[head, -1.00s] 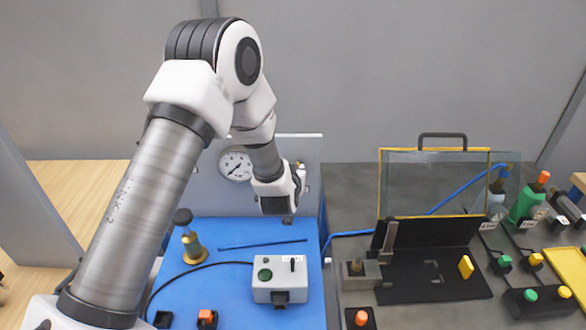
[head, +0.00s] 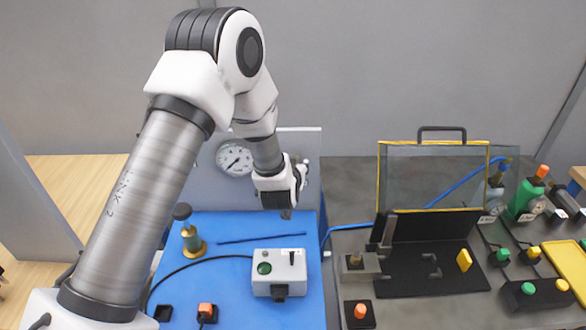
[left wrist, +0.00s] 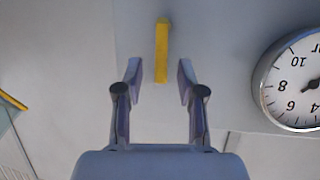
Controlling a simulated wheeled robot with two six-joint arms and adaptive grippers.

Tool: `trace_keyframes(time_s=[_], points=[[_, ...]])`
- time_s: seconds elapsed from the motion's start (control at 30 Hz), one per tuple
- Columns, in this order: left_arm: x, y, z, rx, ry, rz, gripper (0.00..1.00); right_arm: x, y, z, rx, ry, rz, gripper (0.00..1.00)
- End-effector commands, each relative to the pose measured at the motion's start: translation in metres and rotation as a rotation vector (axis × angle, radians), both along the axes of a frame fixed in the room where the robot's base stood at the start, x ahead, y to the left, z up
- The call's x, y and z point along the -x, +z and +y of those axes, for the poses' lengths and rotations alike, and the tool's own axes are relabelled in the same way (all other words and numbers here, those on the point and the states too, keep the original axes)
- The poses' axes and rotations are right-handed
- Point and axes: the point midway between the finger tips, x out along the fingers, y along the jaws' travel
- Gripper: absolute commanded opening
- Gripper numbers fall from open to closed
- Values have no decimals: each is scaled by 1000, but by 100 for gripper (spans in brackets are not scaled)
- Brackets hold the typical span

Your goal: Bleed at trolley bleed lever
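A yellow bar-shaped lever (left wrist: 162,50) shows upright on the pale panel in the left wrist view. In the head view my left arm seems to hide it. My left gripper (left wrist: 159,75) is open, its two fingers apart, with the lower end of the yellow bar lying between the fingertips in the picture. I cannot tell whether they touch it. In the head view my left gripper (head: 287,213) hangs in front of the panel, right of the round gauge (head: 234,160). The gauge also shows in the left wrist view (left wrist: 297,82). My right gripper is out of view.
A blue mat (head: 240,228) lies below, with a grey control box (head: 279,272) and a brass fitting (head: 192,245) on it. A clear hinged guard (head: 425,180) with yellow edges stands to the right. Bottles and coloured buttons fill the far right.

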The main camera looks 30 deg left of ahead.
Motion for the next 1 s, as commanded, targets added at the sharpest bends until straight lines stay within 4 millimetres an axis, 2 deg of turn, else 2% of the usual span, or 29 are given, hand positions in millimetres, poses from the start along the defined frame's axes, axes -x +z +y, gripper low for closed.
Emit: trace_keyframes(time_s=[0.17,0.3,0.5,1.0], points=[[31,14,-12,-2,-3,2,39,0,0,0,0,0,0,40],[63,28,-25,-3,-4,3,39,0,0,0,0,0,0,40],[93,41,-36,-3,-2,2,39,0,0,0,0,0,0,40],[98,43,-37,-1,0,1,39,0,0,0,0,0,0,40]])
